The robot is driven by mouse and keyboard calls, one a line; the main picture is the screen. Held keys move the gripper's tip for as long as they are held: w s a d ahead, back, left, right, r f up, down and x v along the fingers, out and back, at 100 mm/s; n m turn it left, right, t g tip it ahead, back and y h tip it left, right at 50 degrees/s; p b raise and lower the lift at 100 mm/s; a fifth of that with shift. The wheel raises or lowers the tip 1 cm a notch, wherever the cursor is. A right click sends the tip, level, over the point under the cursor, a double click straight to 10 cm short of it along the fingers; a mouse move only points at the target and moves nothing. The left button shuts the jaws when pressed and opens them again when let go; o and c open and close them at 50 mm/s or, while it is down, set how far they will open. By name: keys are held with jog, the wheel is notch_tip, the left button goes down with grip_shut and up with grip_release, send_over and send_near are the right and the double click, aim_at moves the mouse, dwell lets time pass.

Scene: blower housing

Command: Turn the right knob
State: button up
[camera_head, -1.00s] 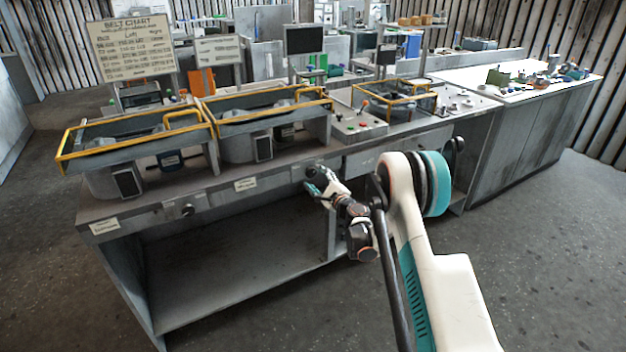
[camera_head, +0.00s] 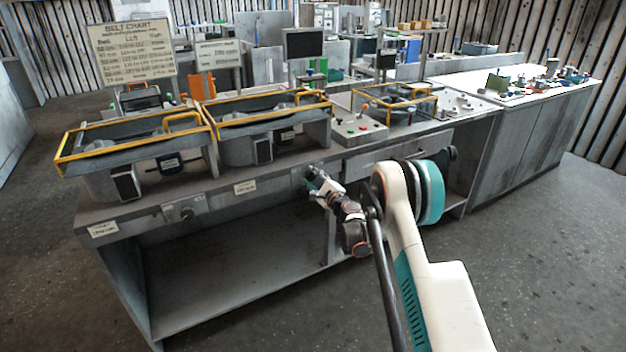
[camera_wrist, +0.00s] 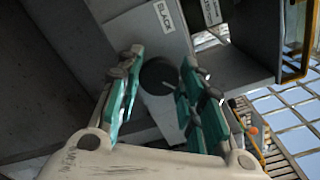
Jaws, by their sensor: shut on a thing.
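The right knob (camera_wrist: 158,76) is dark and round, on the grey front panel of the bench, between the teal fingers in the wrist view. My gripper (camera_wrist: 161,66) is shut on it, with one finger on each side. In the head view my gripper (camera_head: 316,182) is at the bench front, left of the large white arm link, and it mostly hides the right knob. The left knob (camera_head: 186,212) sits on the same front panel farther left, away from my gripper.
The grey bench (camera_head: 215,199) carries yellow-railed housings (camera_head: 135,150) and a control box (camera_head: 357,130) with coloured buttons. Below the panel is an open shelf space (camera_head: 230,275). A label (camera_wrist: 165,16) shows near the knob. The floor in front is clear.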

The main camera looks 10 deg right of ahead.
jog(key=n, duration=0.4)
jog(key=shift+f+n, duration=0.1)
jog(key=shift+n, duration=2.6)
jog(key=o, duration=1.1)
jog(key=shift+c, duration=0.2)
jog(key=shift+s, duration=0.15)
jog(key=v, duration=1.1)
jog(key=shift+s, duration=0.35)
